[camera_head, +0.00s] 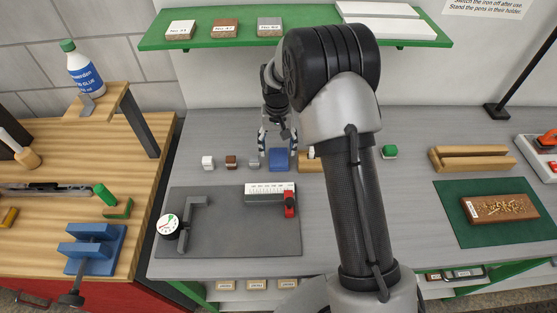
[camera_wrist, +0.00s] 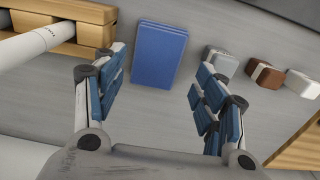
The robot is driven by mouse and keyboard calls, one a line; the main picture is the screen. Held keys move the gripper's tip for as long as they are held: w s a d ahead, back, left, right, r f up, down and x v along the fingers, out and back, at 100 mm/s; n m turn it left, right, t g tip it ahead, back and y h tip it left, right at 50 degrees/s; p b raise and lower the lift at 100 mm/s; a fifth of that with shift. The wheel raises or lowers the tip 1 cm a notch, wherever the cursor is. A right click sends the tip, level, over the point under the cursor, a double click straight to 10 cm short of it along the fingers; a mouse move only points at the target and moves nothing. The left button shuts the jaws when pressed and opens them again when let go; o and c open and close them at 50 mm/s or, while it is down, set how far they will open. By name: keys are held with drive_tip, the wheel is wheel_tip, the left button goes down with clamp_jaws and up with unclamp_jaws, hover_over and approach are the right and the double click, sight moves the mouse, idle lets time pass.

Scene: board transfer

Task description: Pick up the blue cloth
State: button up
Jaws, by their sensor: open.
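The blue cloth (camera_head: 279,159) lies as a flat folded rectangle on the grey bench. In the wrist view the blue cloth (camera_wrist: 159,54) lies beyond the fingertips, in line with the gap between them. My gripper (camera_head: 277,143) is open and empty, pointing down over the cloth area. In the wrist view its two blue-padded fingers (camera_wrist: 158,75) are spread wide on either side of the gap. From these views I cannot tell the exact height of the fingers above the bench.
Grey (camera_head: 254,163), brown (camera_head: 231,162) and white (camera_head: 208,162) blocks stand left of the cloth. A wooden holder (camera_head: 309,163) is close on its right, partly behind my arm. A grey mat (camera_head: 235,235) with measuring tools lies in front. A green shelf (camera_head: 240,40) hangs above.

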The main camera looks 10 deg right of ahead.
sight(278, 157)
wheel_tip(278, 157, down, 5)
drive_tip(key=shift+w+d+r+b, duration=0.1)
drive_tip(key=shift+d+b, duration=0.05)
drive_tip(key=shift+b, duration=0.55)
drive_tip(key=c, duration=0.7)
